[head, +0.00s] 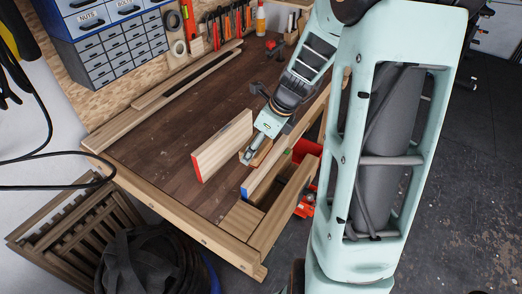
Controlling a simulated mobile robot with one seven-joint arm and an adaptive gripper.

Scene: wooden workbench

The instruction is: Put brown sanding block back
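My gripper (249,157) reaches down over the workbench (160,155), between a board with a red-painted end (222,146) and a board with a blue-painted end (275,160). A small brown block (263,154), which looks like the sanding block, shows right beside my fingertips on the side of the blue-ended board. My gripper hides part of it. I cannot tell whether the fingers are closed on the block or only next to it.
Long planks (165,95) lie along the back of the bench below grey drawers (110,60) and hanging tools. A red tool (304,150) sits by the right edge. The bench's left middle is clear. A slatted wooden crate (75,235) stands on the floor.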

